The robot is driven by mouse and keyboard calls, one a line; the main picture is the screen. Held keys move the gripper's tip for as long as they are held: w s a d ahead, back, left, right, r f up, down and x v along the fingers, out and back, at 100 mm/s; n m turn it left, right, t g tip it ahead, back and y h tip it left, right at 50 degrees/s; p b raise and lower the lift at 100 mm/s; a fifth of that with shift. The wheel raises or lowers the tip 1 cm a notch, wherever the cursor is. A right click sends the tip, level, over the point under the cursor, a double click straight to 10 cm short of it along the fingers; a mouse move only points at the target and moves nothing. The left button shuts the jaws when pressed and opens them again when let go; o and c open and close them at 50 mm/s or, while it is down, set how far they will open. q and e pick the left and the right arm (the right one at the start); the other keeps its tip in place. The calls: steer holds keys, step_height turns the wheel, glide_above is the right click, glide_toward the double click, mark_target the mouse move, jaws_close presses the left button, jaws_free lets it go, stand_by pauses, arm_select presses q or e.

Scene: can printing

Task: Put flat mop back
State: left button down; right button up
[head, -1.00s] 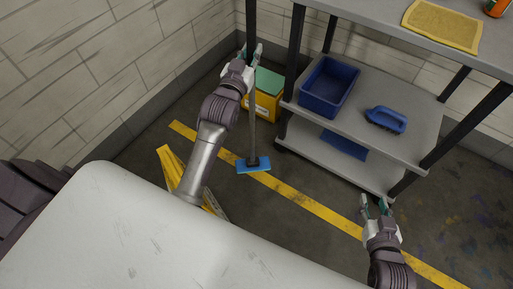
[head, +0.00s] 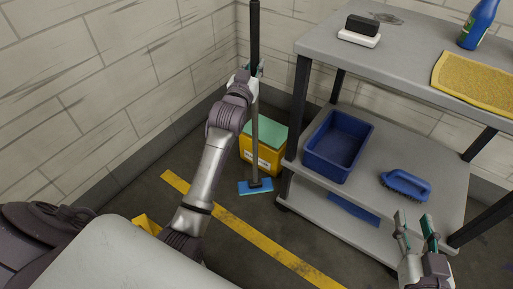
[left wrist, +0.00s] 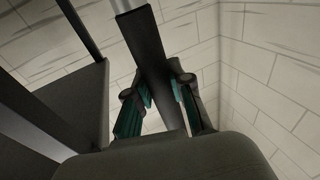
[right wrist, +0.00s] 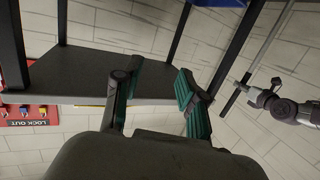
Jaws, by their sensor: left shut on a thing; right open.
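The flat mop (head: 256,140) stands nearly upright, with a black upper handle, a grey lower pole and a flat blue head (head: 255,187) at or just above the floor. My left gripper (head: 251,72) is shut on the mop's handle; in the left wrist view, the black handle (left wrist: 150,60) runs between the fingers (left wrist: 160,92). My right gripper (head: 415,222) is open and empty in front of the shelf cart. It also shows in the right wrist view (right wrist: 155,82), with nothing between its fingers.
A yellow box with a green top (head: 264,150) stands behind the mop. The grey shelf cart (head: 400,55) is to the right, with a blue bin (head: 338,146) and blue brush (head: 406,185) on its middle shelf. A yellow line (head: 270,247) crosses the floor.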

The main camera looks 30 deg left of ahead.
arm_select(q)
steer(key=shift+f, duration=0.15)
step_height(320, 180, down, 9)
steer(key=b, duration=0.4)
arm_select(e)
steer(key=s+r+t+y, duration=0.4)
steer(key=r+t, duration=0.6)
steer(key=r, duration=0.4)
steer(key=shift+s+a+r+t, duration=0.3)
steer(key=shift+s+a+r, duration=0.1)
steer(key=shift+s, duration=0.2)
arm_select(q)
steer(key=shift+s+f, duration=0.1)
steer(key=shift+f, duration=0.15)
arm_select(e)
steer(key=shift+s, duration=0.1)
arm_select(q)
steer(key=c, duration=1)
jaws_free()
steer(key=shift+f, duration=0.1)
steer(key=shift+c, duration=0.2)
